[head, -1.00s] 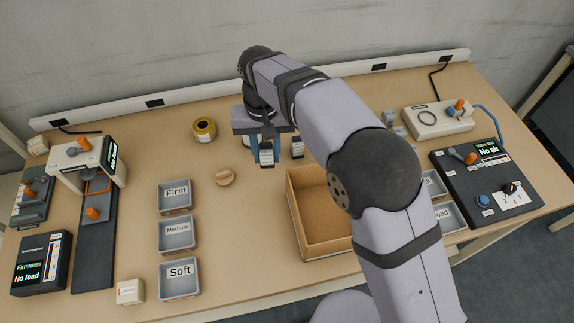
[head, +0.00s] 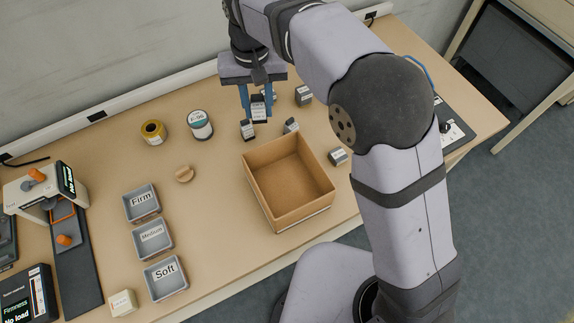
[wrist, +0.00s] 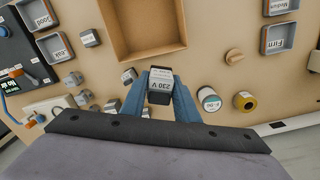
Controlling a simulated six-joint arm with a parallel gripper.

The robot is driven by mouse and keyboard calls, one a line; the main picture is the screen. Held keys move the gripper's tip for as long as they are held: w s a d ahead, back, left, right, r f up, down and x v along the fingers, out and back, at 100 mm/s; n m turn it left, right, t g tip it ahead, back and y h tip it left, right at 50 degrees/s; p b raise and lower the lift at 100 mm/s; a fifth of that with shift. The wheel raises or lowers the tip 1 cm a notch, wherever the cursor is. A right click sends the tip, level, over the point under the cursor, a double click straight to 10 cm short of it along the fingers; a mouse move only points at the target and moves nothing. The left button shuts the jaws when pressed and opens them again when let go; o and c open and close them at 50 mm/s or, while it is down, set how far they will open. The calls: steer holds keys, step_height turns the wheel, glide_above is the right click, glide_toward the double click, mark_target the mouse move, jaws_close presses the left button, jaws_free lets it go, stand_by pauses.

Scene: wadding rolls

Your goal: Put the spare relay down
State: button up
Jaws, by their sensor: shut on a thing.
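My gripper (head: 257,110) has blue fingers and is shut on a small dark grey relay (head: 258,108) with a white label. In the wrist view the held relay (wrist: 161,84) reads "230 V" and sits upright between the fingertips (wrist: 160,92). It appears to be above the table, behind the open cardboard box (head: 262,205). Which is the task's spare relay I cannot tell from the labels.
A white canister (head: 200,125) and a yellow roll (head: 153,132) stand left of the gripper. A wooden knob (head: 184,174) and the Firm (head: 141,216), Medium (head: 153,252) and Soft (head: 165,291) trays lie further left. Bare table lies between canister and box.

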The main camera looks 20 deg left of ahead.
steer(key=s+d+f+p, duration=0.1)
steer(key=s+d+p, duration=0.15)
steer(key=d, duration=0.55)
steer(key=n, duration=0.4)
glide_above(298, 191)
step_height(298, 191, down, 9)
steer(key=shift+r+b, duration=0.2)
steer(key=shift+b, duration=0.1)
steer(key=shift+f, duration=0.1)
steer(key=shift+f+p, duration=1.05)
steer(key=shift+f, duration=3.85)
